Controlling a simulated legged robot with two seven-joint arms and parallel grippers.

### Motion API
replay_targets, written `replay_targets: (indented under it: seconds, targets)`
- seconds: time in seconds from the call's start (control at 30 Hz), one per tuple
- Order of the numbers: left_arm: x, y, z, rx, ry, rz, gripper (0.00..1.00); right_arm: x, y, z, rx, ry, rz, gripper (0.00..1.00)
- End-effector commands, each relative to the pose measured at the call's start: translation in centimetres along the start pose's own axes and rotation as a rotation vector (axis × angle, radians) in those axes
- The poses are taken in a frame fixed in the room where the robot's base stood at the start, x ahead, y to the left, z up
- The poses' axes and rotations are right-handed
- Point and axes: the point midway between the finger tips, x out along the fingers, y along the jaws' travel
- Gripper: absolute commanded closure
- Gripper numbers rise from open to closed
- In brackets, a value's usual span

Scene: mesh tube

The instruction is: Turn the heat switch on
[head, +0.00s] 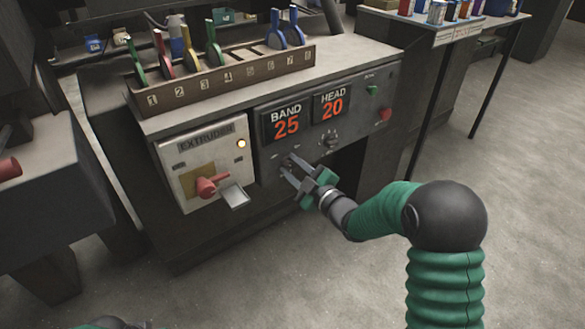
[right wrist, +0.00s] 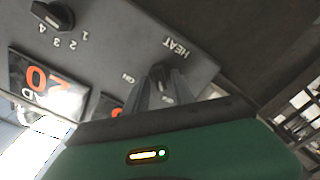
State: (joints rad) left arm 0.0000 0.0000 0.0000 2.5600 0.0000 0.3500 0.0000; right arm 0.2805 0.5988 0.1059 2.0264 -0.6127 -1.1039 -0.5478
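The heat switch (right wrist: 158,74) is a small dark knob on the grey control panel, under a "HEAT" label with "ON" beside it in the right wrist view. My right gripper (head: 284,168) is at the panel, below the "BAND" display, in the head view. Its two grey fingers show a gap between them. In the right wrist view my right gripper (right wrist: 164,80) has its fingertips at the switch, on either side of it. The fingers hide part of the knob, and firm contact cannot be seen. My left gripper is not in view.
Left of my right gripper is the extruder box (head: 205,160) with a red handle (head: 207,187) and lit lamp. A selector dial (head: 330,139) sits above right. A numbered rack (head: 225,80) holds coloured levers on top. Open floor lies at right.

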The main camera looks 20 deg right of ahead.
Motion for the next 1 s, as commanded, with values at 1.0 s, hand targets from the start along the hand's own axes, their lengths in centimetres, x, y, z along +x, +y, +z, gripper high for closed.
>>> replay_targets:
  seconds: [1.0]
  targets:
    - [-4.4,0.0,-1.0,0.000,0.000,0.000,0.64,-0.1,0.3,-0.2,0.355,-0.005,-0.006,1.00]
